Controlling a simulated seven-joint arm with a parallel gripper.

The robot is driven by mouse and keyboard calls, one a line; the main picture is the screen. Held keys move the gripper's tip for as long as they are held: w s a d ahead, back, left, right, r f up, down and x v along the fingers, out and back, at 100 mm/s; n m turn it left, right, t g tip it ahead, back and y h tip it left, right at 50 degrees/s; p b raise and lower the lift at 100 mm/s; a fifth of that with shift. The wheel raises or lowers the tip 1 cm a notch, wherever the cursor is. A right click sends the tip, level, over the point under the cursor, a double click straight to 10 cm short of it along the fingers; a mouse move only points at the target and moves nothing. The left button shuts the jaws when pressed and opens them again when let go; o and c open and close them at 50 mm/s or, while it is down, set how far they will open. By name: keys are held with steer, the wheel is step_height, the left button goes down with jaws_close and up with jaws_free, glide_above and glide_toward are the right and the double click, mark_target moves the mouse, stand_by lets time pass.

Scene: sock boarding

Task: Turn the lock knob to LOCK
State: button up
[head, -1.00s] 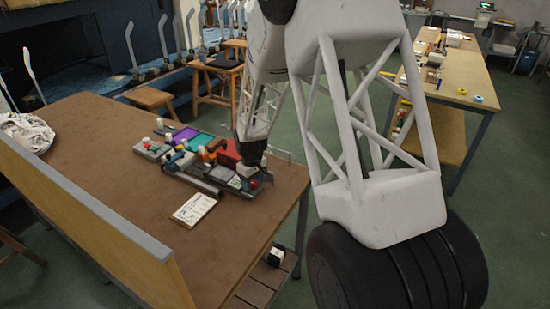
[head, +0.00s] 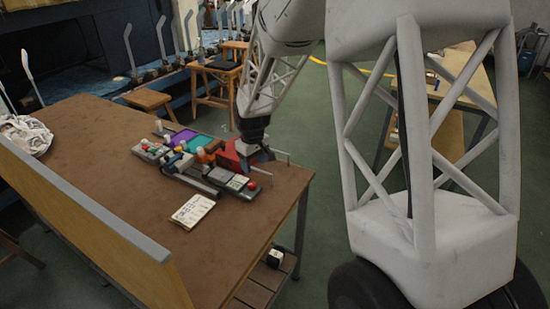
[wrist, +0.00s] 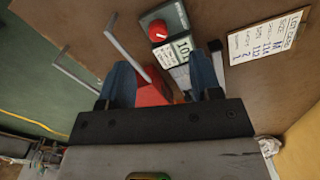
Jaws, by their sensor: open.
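A round red knob (wrist: 153,30) sits on the end of a grey-green box (wrist: 168,17) in the wrist view. The knob (head: 252,185) is at the near right end of the device on the brown table in the head view. No LOCK marking is readable at this size. My gripper (wrist: 163,72) is open, with its two blue fingers apart and nothing held. In the head view my gripper (head: 254,158) is above a red block, behind the knob and apart from it. The knob's pointer direction is too small to tell.
The red block (wrist: 150,92) lies between my fingers' lines in the wrist view. Thin grey bent rods (wrist: 128,45) stand beside it. A white label card (head: 193,211) lies on the table (head: 100,150) in front. The table's right edge is close.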

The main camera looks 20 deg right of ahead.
steer(key=s+d+r+m+t, duration=0.1)
steer(key=s+d+r+m, duration=0.1)
steer(key=s+r, duration=1.1)
steer(key=shift+s+d+r+m, duration=0.2)
steer(key=shift+s+d+m, duration=0.1)
steer(key=shift+s, duration=1.75)
steer(key=s+d+r+m, duration=0.1)
steer(key=s+r, duration=0.1)
steer(key=s, duration=0.9)
steer(key=s+r+m+t, duration=0.1)
steer(key=s+r+m, duration=0.1)
steer(key=s, duration=0.9)
steer(key=shift+s+d+r, duration=0.15)
steer(key=shift+s+d, duration=0.2)
steer(key=shift+s, duration=0.05)
